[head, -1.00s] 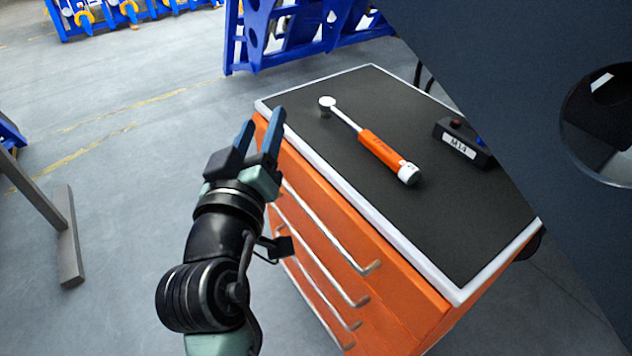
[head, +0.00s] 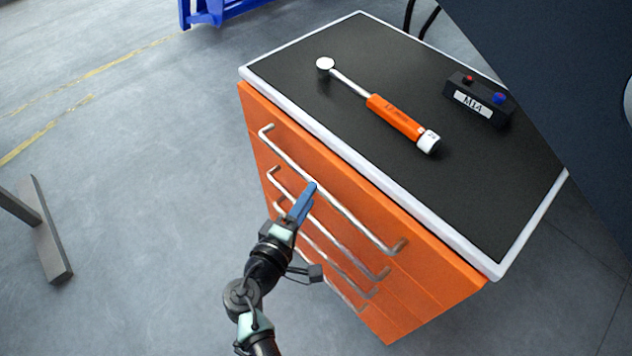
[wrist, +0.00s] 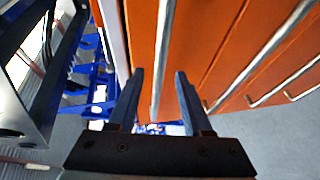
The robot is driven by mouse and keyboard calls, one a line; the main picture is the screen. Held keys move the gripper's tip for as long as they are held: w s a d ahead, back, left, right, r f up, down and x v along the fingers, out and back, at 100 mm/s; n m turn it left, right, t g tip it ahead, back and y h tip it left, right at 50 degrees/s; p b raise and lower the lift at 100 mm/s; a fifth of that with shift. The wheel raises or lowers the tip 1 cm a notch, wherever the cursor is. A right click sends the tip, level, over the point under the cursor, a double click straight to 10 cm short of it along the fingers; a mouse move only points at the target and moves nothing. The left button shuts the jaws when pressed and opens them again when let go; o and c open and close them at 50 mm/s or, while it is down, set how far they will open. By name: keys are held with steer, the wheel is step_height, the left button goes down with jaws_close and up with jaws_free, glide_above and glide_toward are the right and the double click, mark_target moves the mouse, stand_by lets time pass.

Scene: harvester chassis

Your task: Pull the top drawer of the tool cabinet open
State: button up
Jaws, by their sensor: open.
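The orange tool cabinet (head: 430,290) stands with its drawer front facing my arm, and its drawers look closed. The top drawer (head: 300,143) has a long silver bar handle (head: 352,219) just below the white-edged top. My gripper (head: 309,192), with blue fingers, is at about the middle of this handle in the head view. In the wrist view my gripper (wrist: 159,74) is open, and the top handle (wrist: 161,55) runs between its two fingers. I cannot tell whether either finger touches the bar.
A torque wrench (head: 395,118) with an orange grip and a black box marked M14 (head: 478,100) lie on the dark cabinet top. Lower handles (head: 350,250) sit close below my gripper. A dark panel (head: 560,60) fills the upper right.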

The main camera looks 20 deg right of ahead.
steer(key=shift+x, duration=2.35)
jaws_close()
